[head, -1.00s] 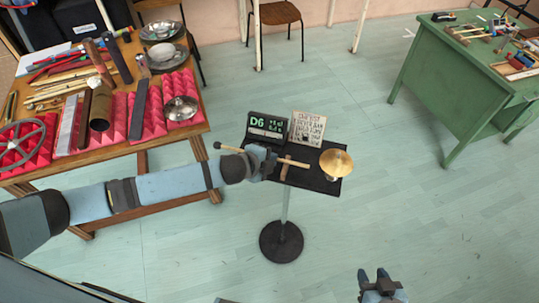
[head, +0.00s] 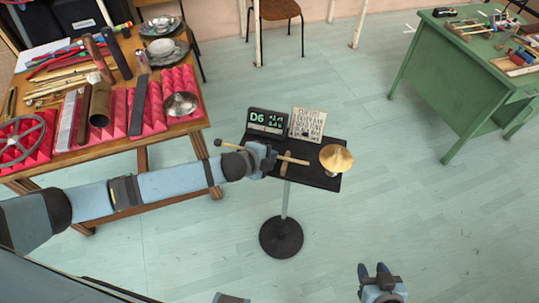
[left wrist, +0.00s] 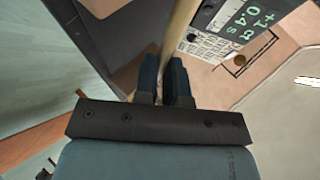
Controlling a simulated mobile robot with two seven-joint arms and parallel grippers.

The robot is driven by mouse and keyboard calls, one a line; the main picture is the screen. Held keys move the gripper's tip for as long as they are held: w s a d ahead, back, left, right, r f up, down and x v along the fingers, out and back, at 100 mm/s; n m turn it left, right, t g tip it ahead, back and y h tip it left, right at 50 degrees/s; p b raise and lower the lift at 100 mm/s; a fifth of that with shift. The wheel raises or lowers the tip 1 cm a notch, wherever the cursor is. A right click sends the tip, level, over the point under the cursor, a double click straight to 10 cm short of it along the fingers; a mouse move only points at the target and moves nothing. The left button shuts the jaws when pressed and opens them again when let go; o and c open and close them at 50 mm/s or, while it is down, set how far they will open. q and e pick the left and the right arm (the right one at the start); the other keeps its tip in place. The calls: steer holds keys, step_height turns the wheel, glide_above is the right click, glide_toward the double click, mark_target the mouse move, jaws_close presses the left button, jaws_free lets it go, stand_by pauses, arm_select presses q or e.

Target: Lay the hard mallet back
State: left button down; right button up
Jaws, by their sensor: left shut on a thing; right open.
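The hard mallet has a light wooden stick (head: 294,160) and a small dark head (head: 217,143). My left gripper (head: 268,159) is shut on the stick over the black stand top (head: 318,180). The dark head points left, past the stand's edge. The free stick end lies across a small wooden rest (head: 287,168) in the picture; I cannot tell whether they touch. In the left wrist view the stick (left wrist: 181,28) runs up from between the left gripper's dark fingers (left wrist: 166,75). My right gripper (head: 373,270) is open and empty over the floor at the bottom.
On the stand are a display reading D6 (head: 266,122), a printed card (head: 307,123) and a brass bowl-like piece (head: 336,157). A wooden table (head: 120,146) with pink foam and metal objects stands at left, a green table (head: 455,85) at right.

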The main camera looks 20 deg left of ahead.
arm_select(q)
steer(key=c, duration=1.1)
jaws_free()
steer(key=v, duration=1.4)
steer(key=shift+d, duration=0.1)
